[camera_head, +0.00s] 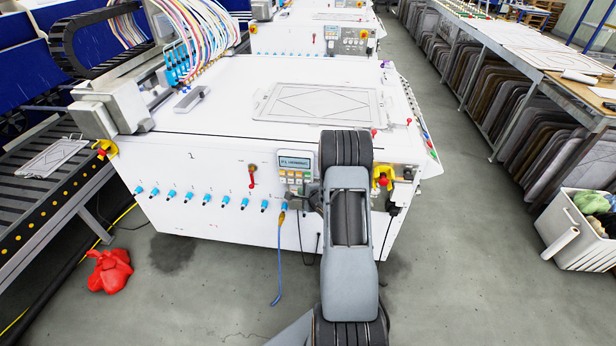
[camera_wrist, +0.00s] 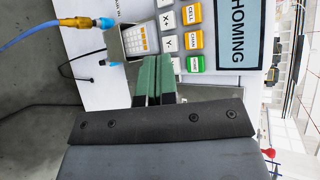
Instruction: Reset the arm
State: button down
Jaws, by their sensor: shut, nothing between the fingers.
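The control panel (camera_head: 296,165) is on the front of the white machine (camera_head: 215,160), left of my arm. In the wrist view its display (camera_wrist: 238,35) reads HOMING. A gantry carriage (camera_head: 112,104) stands at the machine's left side.
A flat frame (camera_head: 318,103) lies on the machine top. Blue fittings (camera_head: 208,199) line the front, and a blue hose (camera_head: 279,262) hangs down. A red bag (camera_head: 110,270) lies on the floor at left. A white crate (camera_head: 580,230) stands at right. The floor between is clear.

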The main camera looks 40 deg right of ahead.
dwell(0.3)
jog(key=s+f+n+g+h, duration=0.1)
jog(key=s+f+n+g, duration=0.3)
jog(key=s+f+n, duration=0.1)
jog(key=s+r+n+g, duration=0.3)
jog(key=s+n+g, duration=0.2)
jog(key=s+a+r+n, duration=0.4)
jog(key=a+r, duration=0.4)
jog(key=r, duration=0.1)
jog(key=s+a+r+n+y, duration=0.1)
jog(key=s+a+r+n, duration=0.3)
jog(key=a+r, duration=0.4)
jog(key=s+a+r+n+y, duration=0.1)
jog(key=s+a+r+n, duration=0.3)
jog(key=a+r, duration=0.5)
jog(key=shift+s+r+n+p, duration=0.3)
jog(key=shift+s+r+p, duration=0.1)
jog(key=shift+s, duration=0.45)
